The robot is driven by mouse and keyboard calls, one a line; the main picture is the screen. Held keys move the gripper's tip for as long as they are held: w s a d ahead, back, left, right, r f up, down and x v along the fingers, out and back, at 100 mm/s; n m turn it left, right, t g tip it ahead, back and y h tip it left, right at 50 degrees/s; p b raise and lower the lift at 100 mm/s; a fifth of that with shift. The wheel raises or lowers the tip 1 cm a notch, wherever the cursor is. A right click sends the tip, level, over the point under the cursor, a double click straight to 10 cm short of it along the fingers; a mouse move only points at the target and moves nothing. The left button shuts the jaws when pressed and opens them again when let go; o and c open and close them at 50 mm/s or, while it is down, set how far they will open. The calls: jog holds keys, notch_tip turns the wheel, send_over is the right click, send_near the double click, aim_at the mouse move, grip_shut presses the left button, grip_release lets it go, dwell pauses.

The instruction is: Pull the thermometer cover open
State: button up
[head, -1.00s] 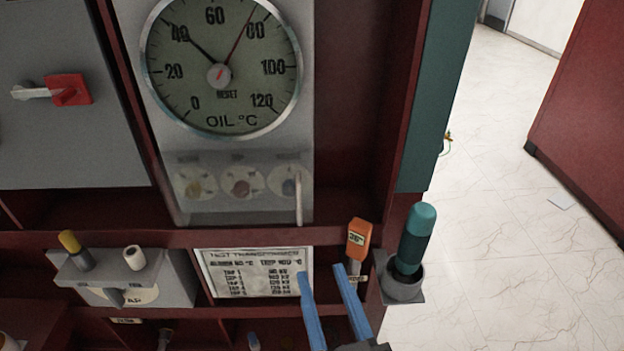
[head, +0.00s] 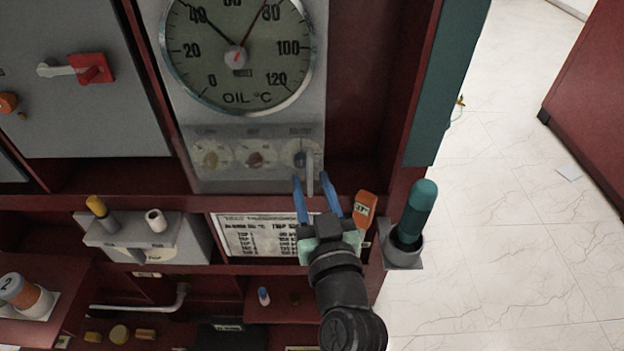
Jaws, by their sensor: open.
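The oil thermometer (head: 237,57) is a round dial on a grey panel at the upper middle of the head view. Below the dial is a clear cover (head: 232,166) over a row of 3 round knobs. A pale upright handle (head: 310,174) stands at the cover's right side. My gripper (head: 304,175) has blue fingers pointing up at the handle. The fingers are open, one on each side of the handle in the picture. I cannot tell whether they touch it. The cover appears shut over the knobs.
A label plate (head: 255,237) and an orange tag (head: 364,206) are close to my gripper. A teal-topped cylinder (head: 412,215) stands in a grey holder at right. A grey box (head: 140,236) with two pegs is at left. Open floor lies at right.

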jog(key=shift+w, duration=0.1)
grip_shut()
dwell(1.4)
